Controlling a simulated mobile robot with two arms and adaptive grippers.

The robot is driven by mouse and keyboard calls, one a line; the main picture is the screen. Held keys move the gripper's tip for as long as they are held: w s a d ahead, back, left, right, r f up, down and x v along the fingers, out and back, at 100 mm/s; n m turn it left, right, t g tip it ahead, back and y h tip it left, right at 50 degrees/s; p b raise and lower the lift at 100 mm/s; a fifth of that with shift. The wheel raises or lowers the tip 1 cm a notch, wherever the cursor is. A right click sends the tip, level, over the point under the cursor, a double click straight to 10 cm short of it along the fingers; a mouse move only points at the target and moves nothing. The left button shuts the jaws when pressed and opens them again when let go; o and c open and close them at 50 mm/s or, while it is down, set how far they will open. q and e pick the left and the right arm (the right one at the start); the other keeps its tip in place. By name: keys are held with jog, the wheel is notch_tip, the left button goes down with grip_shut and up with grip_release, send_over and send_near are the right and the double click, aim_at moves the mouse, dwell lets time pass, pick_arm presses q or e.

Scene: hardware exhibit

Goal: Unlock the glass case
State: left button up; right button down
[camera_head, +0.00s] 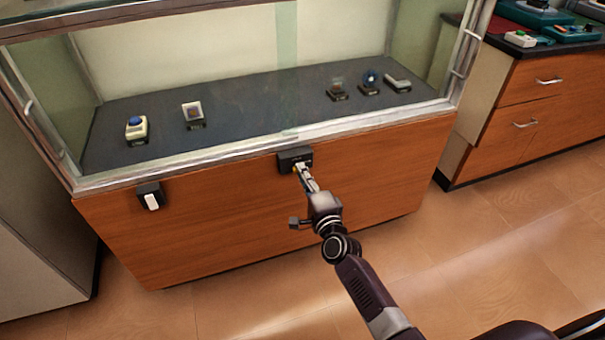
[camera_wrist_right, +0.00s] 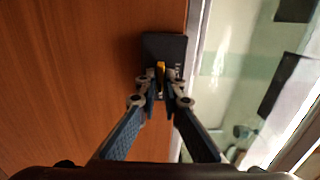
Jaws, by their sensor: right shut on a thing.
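The glass case (camera_head: 255,146) has a metal frame and stands on a wooden base. A small black lock box (camera_head: 288,157) is fixed to the base front just under the glass; it also shows in the right wrist view (camera_wrist_right: 150,48). My right gripper (camera_head: 300,172) is at this box, shut on a small yellow piece (camera_wrist_right: 161,70) at the box's face. The fingers cover part of the piece, and I cannot tell whether it is a key or a part of the lock. My left gripper is not in view.
A second black box with a white part (camera_head: 152,201) is on the base front to the left. Several small exhibits sit on the dark shelf (camera_head: 255,108) behind the glass. A wooden drawer counter (camera_head: 545,95) stands at right. The tiled floor (camera_head: 480,240) in front is clear.

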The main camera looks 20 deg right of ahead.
dwell(0.4)
jog(key=c, duration=2.1)
grip_release()
jog(key=s, duration=1.2)
jog(key=shift+d, duration=0.2)
